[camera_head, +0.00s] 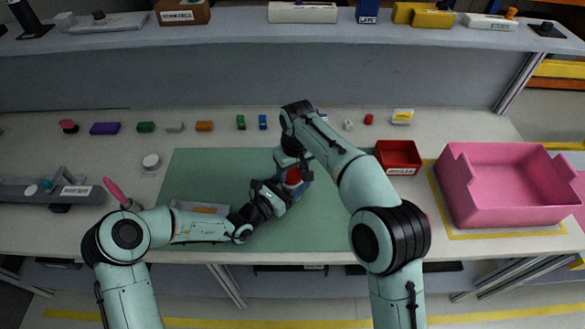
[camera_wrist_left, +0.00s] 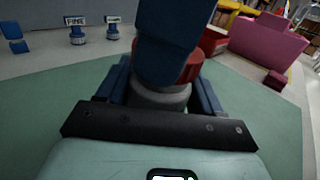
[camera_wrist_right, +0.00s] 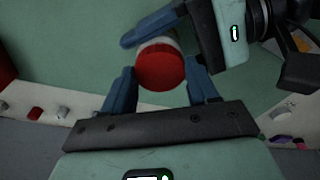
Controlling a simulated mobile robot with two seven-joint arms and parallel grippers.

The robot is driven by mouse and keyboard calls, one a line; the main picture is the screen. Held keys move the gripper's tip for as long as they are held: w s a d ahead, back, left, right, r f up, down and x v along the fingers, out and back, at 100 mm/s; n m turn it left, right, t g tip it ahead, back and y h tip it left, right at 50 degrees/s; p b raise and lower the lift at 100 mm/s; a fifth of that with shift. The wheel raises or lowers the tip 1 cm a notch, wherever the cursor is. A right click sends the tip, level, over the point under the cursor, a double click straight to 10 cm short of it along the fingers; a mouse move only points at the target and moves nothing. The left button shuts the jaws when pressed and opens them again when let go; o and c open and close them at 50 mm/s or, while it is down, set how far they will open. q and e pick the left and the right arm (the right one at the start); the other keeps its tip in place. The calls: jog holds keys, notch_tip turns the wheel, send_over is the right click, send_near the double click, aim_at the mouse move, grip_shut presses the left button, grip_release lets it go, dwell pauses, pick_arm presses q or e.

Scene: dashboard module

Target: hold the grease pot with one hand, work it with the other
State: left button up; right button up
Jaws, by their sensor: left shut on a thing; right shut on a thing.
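The grease pot, with a pale body and a red lid (camera_head: 293,176), is above the green mat (camera_head: 185,177), where my two grippers meet. My left gripper (camera_head: 292,188) comes in from the left and is shut on the pot's pale body (camera_wrist_left: 160,98). My right gripper (camera_wrist_right: 162,78) is shut on the red lid (camera_wrist_right: 160,68), which lies between its blue fingers. One blue right finger hides part of the lid in the left wrist view. My right arm hides part of the pot in the head view. I cannot tell whether the pot touches the mat.
A red tray (camera_head: 398,168) stands right of the mat, beside a large pink crate (camera_head: 510,215). Several small coloured parts line the back of the table. A grey fixture (camera_head: 50,190) and a white round piece (camera_head: 151,161) are at the left. The mat's left part is mostly clear.

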jog(key=shift+f, duration=0.3)
